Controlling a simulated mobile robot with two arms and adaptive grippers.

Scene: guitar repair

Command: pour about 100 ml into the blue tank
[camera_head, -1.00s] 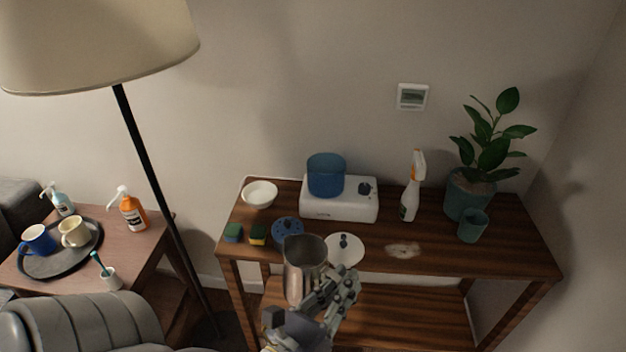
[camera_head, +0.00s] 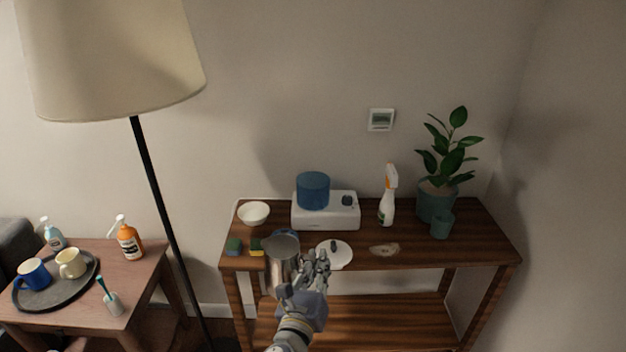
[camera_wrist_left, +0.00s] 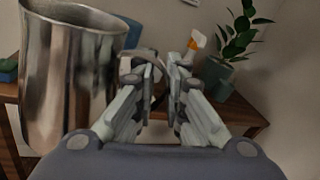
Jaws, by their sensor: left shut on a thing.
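The blue tank (camera_head: 313,190) sits on a white base unit at the back of the wooden console table. My left gripper (camera_head: 316,268) is shut on the handle of a metal pitcher (camera_head: 281,266), in front of the table's front edge. The pitcher is roughly upright, and it fills the left of the left wrist view (camera_wrist_left: 68,75). Its contents cannot be made out. In that view the left gripper's fingers (camera_wrist_left: 160,80) close around the handle. A white round lid (camera_head: 336,256) with a dark knob lies on the table, partly behind the gripper. My right gripper is not in view.
The white base unit (camera_head: 341,212) has a dark knob. A white bowl (camera_head: 253,213), two sponges (camera_head: 234,246), a spray bottle (camera_head: 387,198) and a potted plant (camera_head: 437,200) share the table. A pale spill (camera_head: 384,250) lies at the front right. A floor lamp (camera_head: 150,190) stands left.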

